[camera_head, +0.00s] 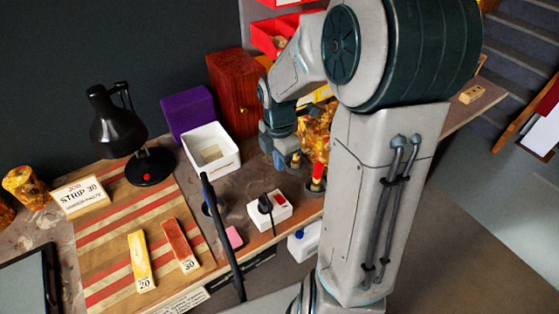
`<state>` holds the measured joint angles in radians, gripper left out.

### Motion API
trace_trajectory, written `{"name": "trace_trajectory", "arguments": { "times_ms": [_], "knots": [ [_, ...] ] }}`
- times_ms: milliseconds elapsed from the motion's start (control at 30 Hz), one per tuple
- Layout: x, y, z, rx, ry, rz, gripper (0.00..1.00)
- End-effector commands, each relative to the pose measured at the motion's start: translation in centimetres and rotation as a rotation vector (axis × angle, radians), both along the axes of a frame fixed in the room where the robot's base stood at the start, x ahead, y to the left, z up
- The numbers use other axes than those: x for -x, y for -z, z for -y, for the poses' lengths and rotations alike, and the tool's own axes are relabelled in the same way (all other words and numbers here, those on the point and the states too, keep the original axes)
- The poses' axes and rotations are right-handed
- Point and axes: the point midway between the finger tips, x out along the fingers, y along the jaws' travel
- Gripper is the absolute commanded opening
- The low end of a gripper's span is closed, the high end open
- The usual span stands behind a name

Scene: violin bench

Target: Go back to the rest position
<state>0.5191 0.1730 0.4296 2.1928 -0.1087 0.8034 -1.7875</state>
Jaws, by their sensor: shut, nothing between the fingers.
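My gripper (287,163) points down above the back of the bench, just right of the white bin (226,165). Its fingers look closed with nothing between them. My arm fills the right centre of the view and hides part of the bench behind it. A mottled amber object (316,132) stands close behind the gripper, partly hidden by my arm. A yellow strip (140,255) and a red strip (178,240) lie on the striped mat (112,222), away from the gripper.
A black lamp (118,125), purple box (188,113) and red-brown cabinet (236,88) line the back. A white socket block (268,210) with a black plug, a pink block (234,237) and a long black bar (222,235) are near the front edge. Stairs (524,50) rise at right.

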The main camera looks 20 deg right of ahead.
Motion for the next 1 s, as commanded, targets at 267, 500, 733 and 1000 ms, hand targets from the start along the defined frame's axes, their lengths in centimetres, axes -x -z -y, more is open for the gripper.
{"name": "trace_trajectory", "arguments": {
  "times_ms": [267,500,733,1000],
  "knots": [
    [0.1,-0.1,0.0,0.002,0.008,0.001,0.0],
    [1.9,-2.5,-0.9,0.044,0.267,0.045,0.0],
    [5.6,-6.0,-2.3,0.044,0.737,0.138,0.0],
    [10.2,-9.0,-3.8,-0.069,1.286,0.222,0.0]
  ]
}}
